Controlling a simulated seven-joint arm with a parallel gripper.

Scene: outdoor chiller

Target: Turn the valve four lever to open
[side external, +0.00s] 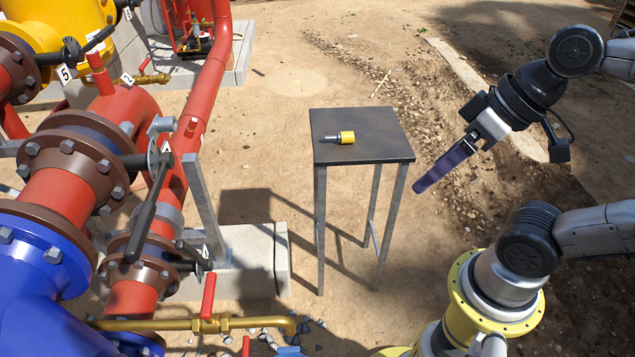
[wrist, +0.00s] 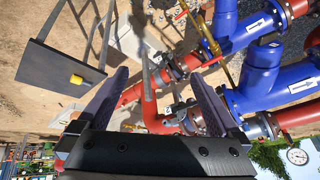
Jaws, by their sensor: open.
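The valve four lever (side external: 148,213) is a long black handle in the side view. It hangs from a pivot beside a white tag that appears to read 4 (side external: 166,147), slanting down and to the left across the red pipework. My gripper (side external: 419,187) is at the right, beyond the small table and well apart from the lever. Only one purple finger shows clearly there. In the wrist view my gripper (wrist: 159,76) has its two purple fingers wide apart with nothing between them. I cannot surely pick out the lever in the wrist view.
A dark-topped metal table (side external: 375,145) stands between my arm and the pipes, with a yellow-ended cylinder (side external: 347,138) on it. A grey post (side external: 201,208) rises beside the lever. Valve levers tagged 5 and 6, a red handle (side external: 208,297) and a brass pipe (side external: 265,323) are close by.

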